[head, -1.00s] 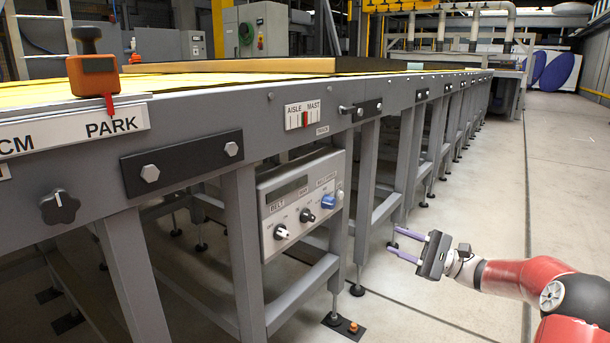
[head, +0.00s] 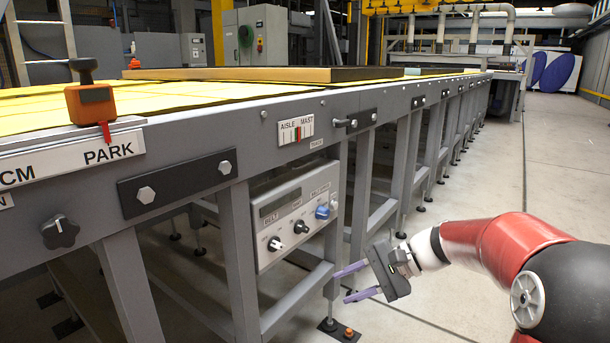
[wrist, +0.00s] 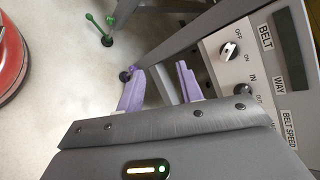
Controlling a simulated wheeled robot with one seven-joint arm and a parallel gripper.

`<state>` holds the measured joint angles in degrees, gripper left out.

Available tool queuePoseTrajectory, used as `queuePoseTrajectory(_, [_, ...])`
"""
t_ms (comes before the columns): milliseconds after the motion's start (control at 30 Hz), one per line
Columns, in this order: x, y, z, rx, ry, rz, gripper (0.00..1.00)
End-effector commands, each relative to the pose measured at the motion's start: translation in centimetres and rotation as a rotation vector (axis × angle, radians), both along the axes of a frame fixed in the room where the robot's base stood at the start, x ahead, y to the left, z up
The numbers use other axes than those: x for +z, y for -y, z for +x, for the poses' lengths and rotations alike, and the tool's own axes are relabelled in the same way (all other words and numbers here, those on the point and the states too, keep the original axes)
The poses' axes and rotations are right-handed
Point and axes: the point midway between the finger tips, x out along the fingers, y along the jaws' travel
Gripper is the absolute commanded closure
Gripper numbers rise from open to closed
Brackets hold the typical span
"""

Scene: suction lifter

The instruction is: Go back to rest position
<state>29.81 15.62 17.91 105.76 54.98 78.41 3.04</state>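My gripper (head: 347,283) is at the lower middle right of the head view, in front of the conveyor's legs and just right of and below the control panel (head: 297,218). Its two purple fingers are spread apart with nothing between them, and they point left toward the frame. In the wrist view the fingers (wrist: 160,88) also stand apart and empty. The panel with its BELT and WAY knobs is beside the right finger there. Whether the fingers touch the frame cannot be told.
The long grey conveyor table (head: 205,130) fills the left, with an orange PARK slider (head: 91,104) and an AISLE/MAST scale (head: 296,130) on its side. An orange-capped foot bolt (head: 348,333) is on the floor below. The concrete aisle (head: 480,180) at right is clear.

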Motion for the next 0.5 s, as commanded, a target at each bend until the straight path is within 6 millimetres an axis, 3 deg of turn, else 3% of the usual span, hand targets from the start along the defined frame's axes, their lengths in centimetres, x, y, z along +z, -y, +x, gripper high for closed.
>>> queuePoseTrajectory(33, [1.3,-1.0,-2.3,0.034,0.031,-0.106,0.64])
queuePoseTrajectory(167, [2.2,-1.3,-7.5,0.107,0.115,-0.366,0.64])
queuePoseTrajectory(300, [3.5,-0.1,-12.8,0.175,0.238,-0.620,0.64])
queuePoseTrajectory(500, [5.5,2.8,-19.1,0.259,0.450,-0.920,0.64])
